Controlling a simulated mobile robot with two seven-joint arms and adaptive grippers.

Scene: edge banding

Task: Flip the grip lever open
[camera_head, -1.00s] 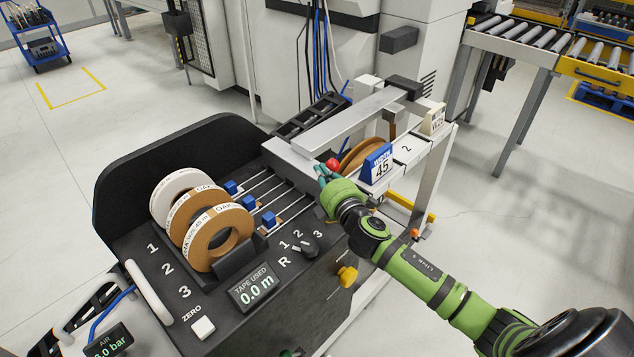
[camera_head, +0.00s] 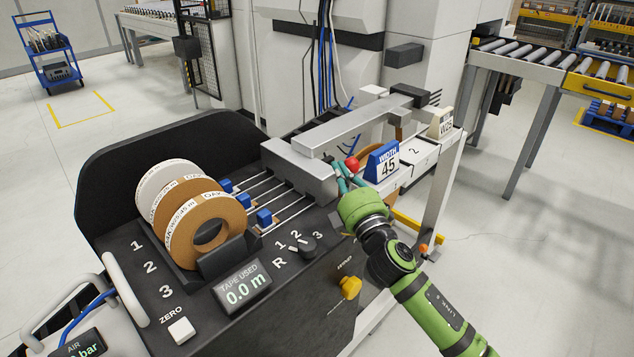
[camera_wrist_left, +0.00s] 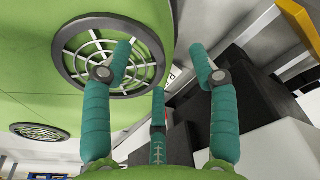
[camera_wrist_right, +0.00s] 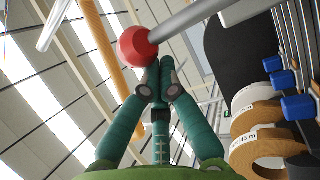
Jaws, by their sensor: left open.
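The grip lever shows as a red ball knob (camera_head: 352,163) beside the grey feed block (camera_head: 303,172). In the right wrist view the red knob (camera_wrist_right: 138,47) sits on a grey rod (camera_wrist_right: 190,20) that runs to the upper right. My right gripper (camera_head: 341,178) is at the knob, on its near side. In its wrist view the teal fingertips (camera_wrist_right: 161,72) are together just below the knob; I cannot tell whether they touch it. My left gripper (camera_wrist_left: 164,65) is open and empty in its wrist view, facing a green vented surface; the head view does not show it.
Tape rolls (camera_head: 208,228) stand on the black panel at left, near blue clamps (camera_head: 264,217). Floor at right is clear.

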